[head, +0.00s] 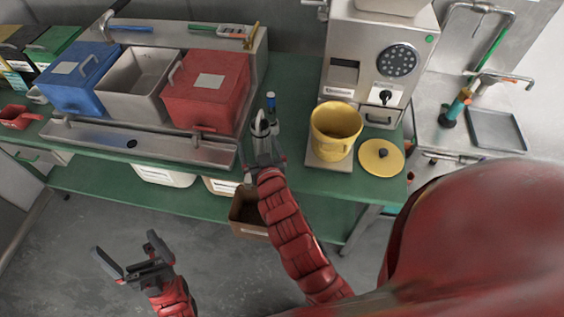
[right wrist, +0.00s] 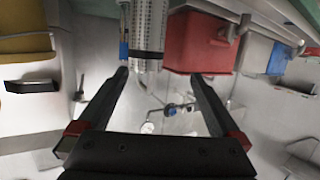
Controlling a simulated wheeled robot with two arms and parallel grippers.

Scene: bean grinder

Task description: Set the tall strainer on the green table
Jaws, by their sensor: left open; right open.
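The tall strainer appears to be the silver perforated cylinder (right wrist: 150,30) at the top of the right wrist view. In the head view a silver upright piece (head: 261,126) shows just beyond my right gripper, partly hidden by it. It stands on or above the green table (head: 292,78); its base cannot be made out. My right gripper (head: 264,150) is open, and in its wrist view the strainer lies ahead, between the lines of the two fingers. I cannot tell if they touch it. My left gripper (head: 128,257) is open and empty, low over the floor at left.
A blue-topped slim item (head: 271,104) is close beside the strainer. Left are the red bin (head: 208,92), grey bin (head: 141,85) and blue bin (head: 76,80). Right are the yellow pot (head: 334,132), its lid (head: 381,159) and the grinder (head: 375,65). A brown box (head: 247,212) sits below.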

